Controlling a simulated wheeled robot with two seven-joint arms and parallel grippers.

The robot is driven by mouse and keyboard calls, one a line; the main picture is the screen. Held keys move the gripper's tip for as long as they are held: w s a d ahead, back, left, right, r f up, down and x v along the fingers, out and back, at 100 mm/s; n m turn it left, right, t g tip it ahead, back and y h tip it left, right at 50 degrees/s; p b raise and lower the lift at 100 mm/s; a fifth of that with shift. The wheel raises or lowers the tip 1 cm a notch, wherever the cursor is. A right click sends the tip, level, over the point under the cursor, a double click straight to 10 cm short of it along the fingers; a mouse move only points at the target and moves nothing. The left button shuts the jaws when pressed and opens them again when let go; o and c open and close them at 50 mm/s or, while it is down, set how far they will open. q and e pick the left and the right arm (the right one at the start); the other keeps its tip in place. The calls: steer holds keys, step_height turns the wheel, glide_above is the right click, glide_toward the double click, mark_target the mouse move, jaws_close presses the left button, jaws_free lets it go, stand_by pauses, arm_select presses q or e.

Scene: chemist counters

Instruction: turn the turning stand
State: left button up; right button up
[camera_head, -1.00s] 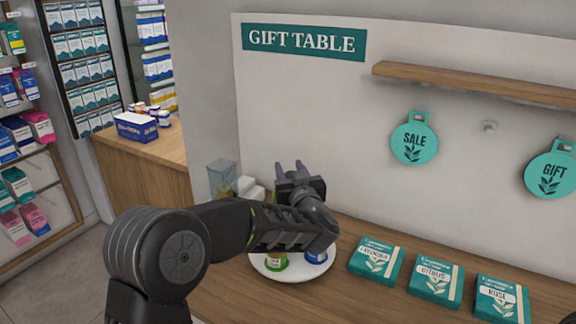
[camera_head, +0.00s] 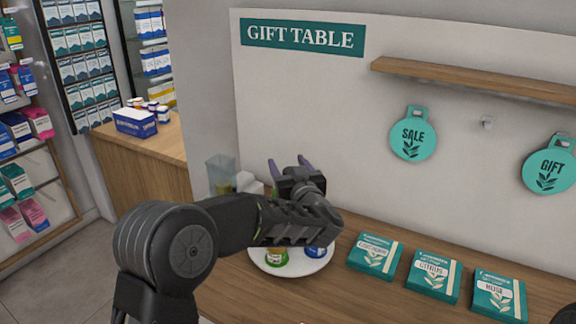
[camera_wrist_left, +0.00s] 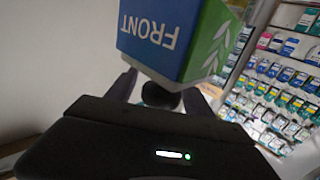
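The turning stand is a round white plate (camera_head: 292,268) on the wooden counter, partly hidden under my left arm. A green-based jar (camera_head: 275,258) and a blue jar (camera_head: 317,251) show on it. My left gripper (camera_head: 288,165) is above the stand's far side, its two purple fingers apart. In the left wrist view, a blue, green and white block marked FRONT (camera_wrist_left: 165,35) is just beyond the open fingers (camera_wrist_left: 165,88), upside down in the picture. A dark round part shows below the block between the fingers; I cannot tell whether they touch it.
Three teal boxes (camera_head: 433,275) lie to the right of the stand. A clear container (camera_head: 221,176) and small white blocks (camera_head: 248,184) stand behind it on the left. The wall behind has a wooden shelf (camera_head: 470,84) and hanging teal tags (camera_head: 412,138).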

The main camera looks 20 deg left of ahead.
arm_select(q)
steer(key=b+v, duration=0.2)
steer(key=v, duration=0.4)
steer(key=shift+s+d+f, duration=0.1)
steer(key=shift+s+d, duration=0.15)
steer(key=shift+s, duration=0.1)
steer(key=shift+s+d, duration=0.25)
steer(key=shift+s, duration=0.2)
